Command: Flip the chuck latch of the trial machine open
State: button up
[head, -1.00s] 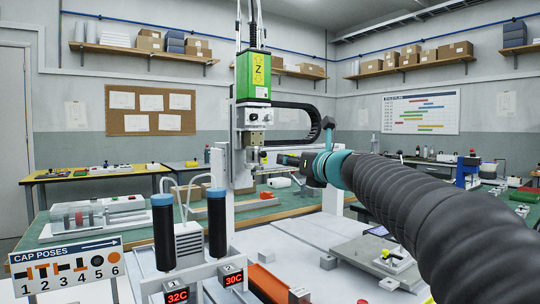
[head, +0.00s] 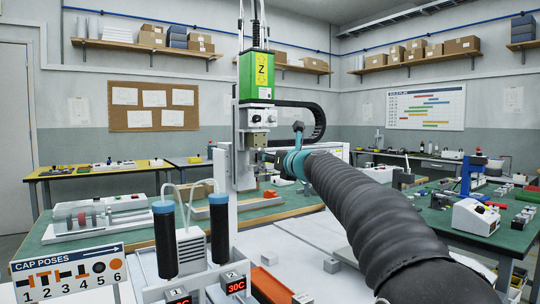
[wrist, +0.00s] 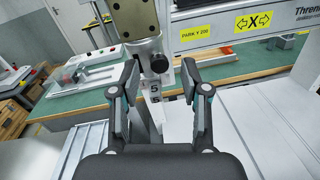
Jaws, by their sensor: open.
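The trial machine's green Z head (head: 256,76) hangs on the gantry at the middle of the head view. Below it is a metal chuck block (head: 257,138), which also shows at the top of the wrist view (wrist: 143,20). I cannot clearly make out the latch. My gripper (wrist: 160,70) is open, its fingers on either side of the collar with visible gaps. In the head view my gripper (head: 272,157) is beside the chuck, partly hidden by my arm.
Two dark blue-capped cylinders (head: 165,240) stand at front left, near the cap poses sign (head: 70,268). An orange channel (head: 270,284) lies on the white bed. The gantry beam (wrist: 215,30) runs right of the chuck in the wrist view. Benches stand behind.

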jog(key=shift+w+a, duration=0.3)
jog(key=shift+w, duration=0.2)
grip_shut()
jog(key=n+y+b, duration=0.1)
jog(key=n+b, duration=0.4)
jog(key=n, duration=0.4)
jog(key=n+b, duration=0.5)
jog(key=n, duration=0.4)
jog(key=shift+d+f+n+y, duration=0.1)
jog(key=shift+n+y, duration=0.3)
